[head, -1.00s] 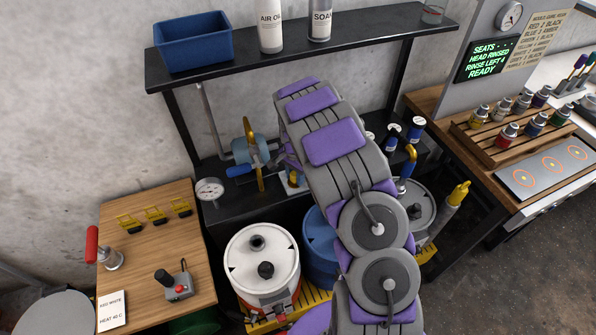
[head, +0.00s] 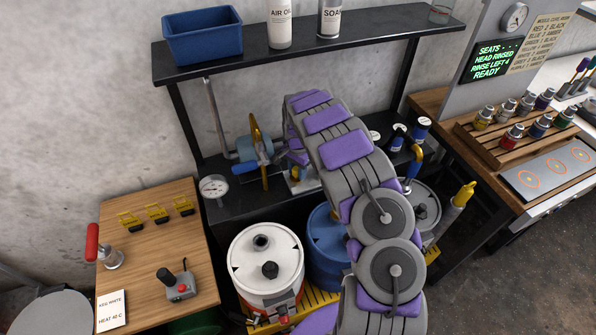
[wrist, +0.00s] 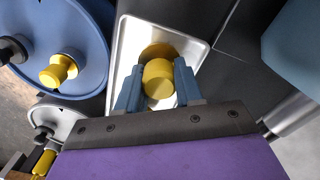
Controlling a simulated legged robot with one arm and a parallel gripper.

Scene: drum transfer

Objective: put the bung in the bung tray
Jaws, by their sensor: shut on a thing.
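In the wrist view my gripper (wrist: 158,86) is shut on a yellow bung (wrist: 158,79), with one blue finger on each side. The bung is over the shiny metal bung tray (wrist: 126,62). A darker gold round shape shows just beyond the bung in the tray; I cannot tell if it is a reflection or another part. I cannot tell whether the bung touches the tray floor. In the head view the tray (head: 303,184) shows only partly, on the black bench behind my arm. My gripper and the held bung are mostly hidden there.
A blue drum (wrist: 75,25) with another yellow fitting (wrist: 58,70) is beside the tray. A white drum (head: 265,262) stands in front of the bench. A black shelf (head: 380,35) spans above.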

